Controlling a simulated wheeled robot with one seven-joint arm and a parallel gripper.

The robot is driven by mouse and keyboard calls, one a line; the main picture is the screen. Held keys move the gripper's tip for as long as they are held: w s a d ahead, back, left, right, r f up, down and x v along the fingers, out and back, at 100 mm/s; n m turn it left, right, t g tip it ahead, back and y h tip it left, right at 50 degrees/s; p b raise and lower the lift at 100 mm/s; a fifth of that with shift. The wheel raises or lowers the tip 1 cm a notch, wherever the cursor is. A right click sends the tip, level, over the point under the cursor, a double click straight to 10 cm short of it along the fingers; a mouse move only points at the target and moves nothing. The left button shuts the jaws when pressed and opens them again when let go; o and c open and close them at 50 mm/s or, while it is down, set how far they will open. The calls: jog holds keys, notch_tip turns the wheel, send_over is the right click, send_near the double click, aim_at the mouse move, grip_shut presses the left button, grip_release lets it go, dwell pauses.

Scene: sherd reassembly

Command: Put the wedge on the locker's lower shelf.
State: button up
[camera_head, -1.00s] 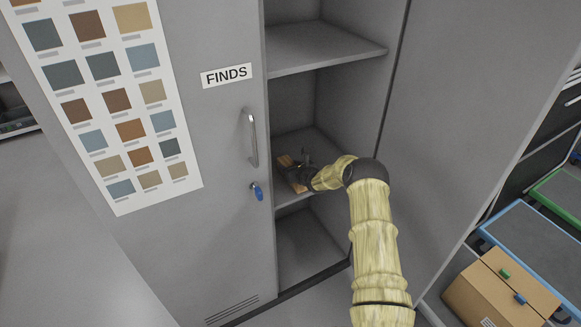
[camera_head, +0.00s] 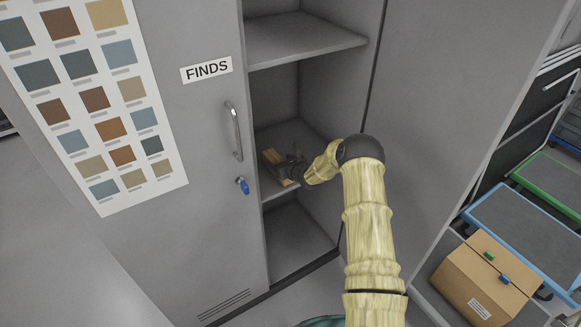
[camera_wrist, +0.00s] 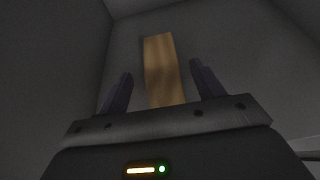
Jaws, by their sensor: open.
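The wedge (camera_head: 275,164) is a light brown wooden piece lying on the lower shelf (camera_head: 279,190) inside the locker. My gripper (camera_head: 290,167) is inside the locker just right of the wedge in the head view. In the wrist view, the wedge (camera_wrist: 163,70) lies between and ahead of the two dark fingers of my gripper (camera_wrist: 164,82). The fingers are spread, with a gap on each side of the wedge. Part of the wedge is hidden by the gripper in the head view.
The locker door (camera_head: 150,230) with the FINDS label stands at the left, with a handle and blue key. An upper shelf (camera_head: 305,40) is above my arm. The right side panel (camera_head: 430,130) is close to my arm. A cardboard box (camera_head: 485,280) and blue-edged trays stand at far right.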

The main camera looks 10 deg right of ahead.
jog(key=v, duration=0.7)
jog(key=shift+s, duration=0.35)
jog(key=shift+d+r, duration=0.1)
